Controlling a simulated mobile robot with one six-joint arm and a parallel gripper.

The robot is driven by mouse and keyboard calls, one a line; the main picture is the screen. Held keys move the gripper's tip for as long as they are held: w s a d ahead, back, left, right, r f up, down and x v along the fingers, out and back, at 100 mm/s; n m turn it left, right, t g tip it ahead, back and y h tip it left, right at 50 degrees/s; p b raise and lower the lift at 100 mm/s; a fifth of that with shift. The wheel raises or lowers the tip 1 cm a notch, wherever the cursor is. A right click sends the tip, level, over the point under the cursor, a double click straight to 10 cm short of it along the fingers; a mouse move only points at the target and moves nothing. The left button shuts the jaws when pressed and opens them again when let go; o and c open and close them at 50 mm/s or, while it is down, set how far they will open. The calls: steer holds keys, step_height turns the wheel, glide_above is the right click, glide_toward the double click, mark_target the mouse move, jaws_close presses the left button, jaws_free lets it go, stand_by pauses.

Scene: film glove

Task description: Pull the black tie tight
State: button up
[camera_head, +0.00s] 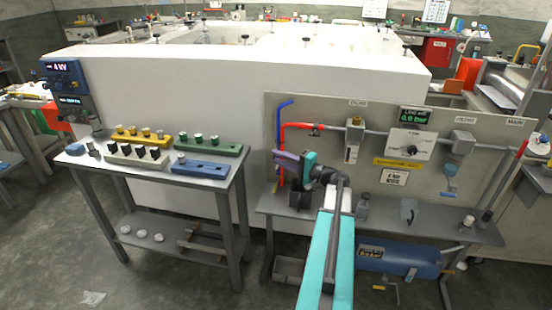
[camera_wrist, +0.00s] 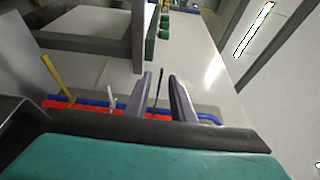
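A black tie (camera_wrist: 159,90) stands up as a thin dark tail in the wrist view, its foot at the red hose (camera_wrist: 60,104) and blue hose (camera_wrist: 208,118). My gripper (camera_wrist: 164,90) is open; the tail shows between its two fingers with a gap on each side. I cannot tell how deep between them it lies. A white tie (camera_wrist: 112,98) and a yellow tie (camera_wrist: 58,76) stand to the left along the hoses. In the head view my gripper (camera_head: 289,161) is beside the lower hoses, and the ties there are hidden or too small to see.
The gas panel (camera_head: 480,175) with a regulator, valves and gauges stands behind and right of my arm. A blue tank (camera_head: 405,262) lies under its bench. A grey table (camera_head: 160,175) at left carries several coloured blocks with knobs.

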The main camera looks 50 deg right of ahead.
steer(key=s+d+b, duration=0.1)
steer(key=s, duration=1)
steer(key=shift+s+d, duration=0.2)
steer(key=shift+d, duration=0.2)
